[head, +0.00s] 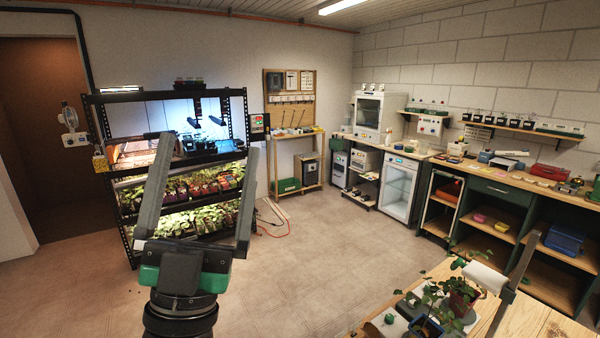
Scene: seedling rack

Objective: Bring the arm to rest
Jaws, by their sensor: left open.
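My left gripper (200,190) stands in the lower left of the head view, its two long grey fingers pointing up and spread wide. It is open, with nothing between the fingers. Behind it, apart by what looks like open floor, is a black seedling rack (128,236) with lit shelves. Seedling trays (178,225) fill the lower shelves, partly hidden by my fingers.
A wooden bench (440,275) with potted plants (462,290) is at the lower right. A long counter with a glass-door cabinet (400,187) lines the right wall. A red cable (272,230) lies on the floor by the rack. The middle floor (330,255) is clear.

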